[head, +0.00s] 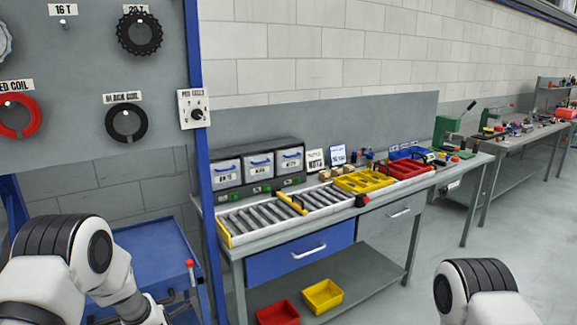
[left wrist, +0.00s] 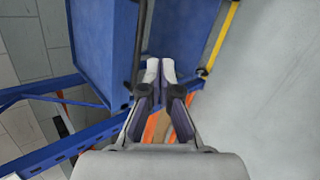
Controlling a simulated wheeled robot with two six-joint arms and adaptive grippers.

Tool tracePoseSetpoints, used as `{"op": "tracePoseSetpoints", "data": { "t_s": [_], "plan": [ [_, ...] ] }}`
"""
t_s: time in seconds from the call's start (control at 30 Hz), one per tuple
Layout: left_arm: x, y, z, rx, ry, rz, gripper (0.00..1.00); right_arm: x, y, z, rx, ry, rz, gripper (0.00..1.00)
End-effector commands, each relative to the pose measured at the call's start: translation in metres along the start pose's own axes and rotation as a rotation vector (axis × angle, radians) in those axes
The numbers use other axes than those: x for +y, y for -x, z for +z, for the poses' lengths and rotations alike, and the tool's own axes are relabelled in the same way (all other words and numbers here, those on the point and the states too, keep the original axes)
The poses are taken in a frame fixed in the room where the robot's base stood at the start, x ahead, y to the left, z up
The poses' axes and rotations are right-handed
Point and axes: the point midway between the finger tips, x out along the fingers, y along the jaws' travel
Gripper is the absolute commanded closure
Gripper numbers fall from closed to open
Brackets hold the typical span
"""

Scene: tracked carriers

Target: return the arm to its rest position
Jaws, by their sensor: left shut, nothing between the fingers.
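My left arm comes in at the lower left of the head view, in front of the blue cart (head: 160,250); its gripper is out of that frame. In the left wrist view my left gripper (left wrist: 160,72) is shut and empty, its fingertips together over a blue surface (left wrist: 183,30). In the head view only a white and black link of my right arm shows at the bottom right. The right gripper is not in view.
A grey panel with coils stands at the left on a blue post (head: 203,150). Right of it is a workbench (head: 285,236) with a roller track (head: 268,216), yellow trays (head: 364,181) and a red tray (head: 404,169). Grey floor (head: 500,255) is clear at the right.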

Motion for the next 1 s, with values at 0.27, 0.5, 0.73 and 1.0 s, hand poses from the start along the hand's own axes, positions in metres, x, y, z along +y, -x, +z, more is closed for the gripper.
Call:
{"op": "tracePoseSetpoints", "data": {
  "t_s": [0.27, 0.5, 0.73, 1.0],
  "plan": [
    [-0.227, 0.052, -0.110, 0.009, -0.677, -0.429, 1.00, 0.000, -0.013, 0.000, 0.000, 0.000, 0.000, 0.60],
    [-0.346, 0.202, -0.187, -0.406, -1.517, -0.794, 1.00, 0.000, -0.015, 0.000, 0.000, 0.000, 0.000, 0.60],
    [-0.354, 0.226, -0.186, -0.730, -2.014, -0.705, 1.00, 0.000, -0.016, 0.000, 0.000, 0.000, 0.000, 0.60],
    [-0.354, 0.225, -0.186, -0.743, -2.041, -0.698, 1.00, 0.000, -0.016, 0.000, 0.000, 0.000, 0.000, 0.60]
  ]
}}
